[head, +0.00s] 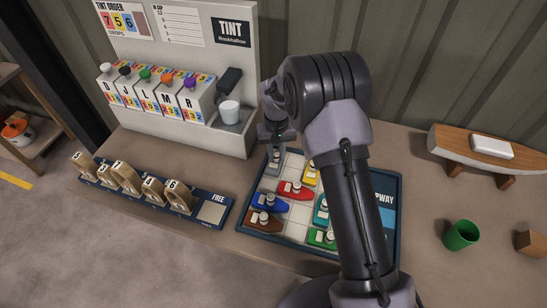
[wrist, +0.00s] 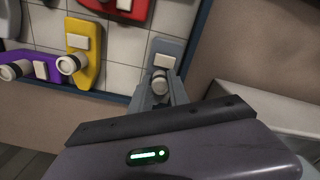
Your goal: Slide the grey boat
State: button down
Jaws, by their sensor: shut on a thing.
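The grey boat (head: 273,162) lies at the upper left corner of the tiled puzzle board (head: 262,246). In the wrist view the grey boat (wrist: 168,48) shows a pale block on its deck and a round grey post. My gripper (head: 275,146) reaches down over the boat from above. In the wrist view my gripper (wrist: 160,88) is shut on the boat's post. The boat lies flat on the board, close to its dark blue rim. My arm hides much of the board's right part in the head view.
On the board are a yellow boat (head: 311,175), a red boat (head: 295,190), a blue boat (head: 270,204), a brown boat (head: 262,222), a teal boat (head: 320,212) and a green boat (head: 320,238). White tiles lie bare between some boats. The tint dispenser (head: 185,133) stands close behind my gripper.

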aim_at(277, 152)
jog(key=shift+w+r, duration=0.15)
jog(key=shift+w, duration=0.05)
jog(key=c, duration=1.3)
grip_release()
jog(key=shift+w+d, duration=0.1)
jog(key=shift+o, duration=0.2)
notch_tip(277, 152, up, 17)
jog(key=p, duration=0.5)
jog(key=shift+r, duration=0.15)
